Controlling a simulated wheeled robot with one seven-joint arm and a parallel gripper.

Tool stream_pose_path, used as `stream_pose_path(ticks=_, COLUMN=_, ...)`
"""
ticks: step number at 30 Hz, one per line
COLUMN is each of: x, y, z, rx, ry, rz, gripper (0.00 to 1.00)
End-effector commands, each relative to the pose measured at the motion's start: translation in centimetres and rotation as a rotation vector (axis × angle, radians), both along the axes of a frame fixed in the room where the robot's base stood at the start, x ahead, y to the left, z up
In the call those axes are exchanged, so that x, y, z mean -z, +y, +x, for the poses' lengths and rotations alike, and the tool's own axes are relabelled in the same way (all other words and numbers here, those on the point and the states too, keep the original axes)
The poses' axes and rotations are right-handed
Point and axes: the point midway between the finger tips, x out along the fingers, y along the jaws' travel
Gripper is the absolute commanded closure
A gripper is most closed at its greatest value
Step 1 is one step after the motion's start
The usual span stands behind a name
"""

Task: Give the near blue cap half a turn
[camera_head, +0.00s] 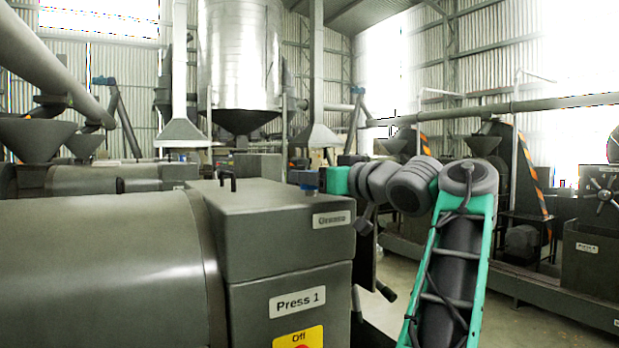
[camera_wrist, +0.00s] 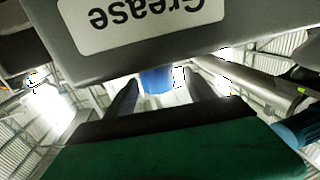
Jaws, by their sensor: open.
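The near blue cap (camera_head: 309,179) sits at the top right edge of the grey Press 1 housing (camera_head: 280,232), above the Grease label (camera_head: 331,219). My gripper (camera_head: 321,181) reaches in from the right at the cap's level, and its fingers are hard to make out there. In the wrist view, the blue cap (camera_wrist: 157,80) shows between my two dark, spread fingers (camera_wrist: 163,88). The gap around it looks clear on both sides, and I cannot tell whether either finger touches it. The cap's lower part is hidden by the housing edge.
The large grey press barrel (camera_head: 100,270) fills the left foreground. A yellow Off plate (camera_head: 299,337) is on the housing front. More presses stand along the right, and a metal silo (camera_head: 238,60) rises behind. Some floor (camera_head: 400,275) is clear right of Press 1.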

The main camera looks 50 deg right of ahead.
Motion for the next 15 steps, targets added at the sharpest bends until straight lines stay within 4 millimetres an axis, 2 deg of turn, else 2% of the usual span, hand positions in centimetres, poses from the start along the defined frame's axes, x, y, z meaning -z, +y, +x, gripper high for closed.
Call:
stream_pose_path(ticks=4, x=-0.01, y=-0.19, z=1.36, rx=0.000, ry=0.001, rz=0.002, gripper=0.37)
stream_pose_path(ticks=11, x=0.03, y=-0.23, z=1.42, rx=0.001, ry=0.000, rz=0.001, gripper=0.37)
stream_pose_path(ticks=15, x=0.04, y=-0.24, z=1.41, rx=0.001, ry=0.000, rz=0.002, gripper=0.49)
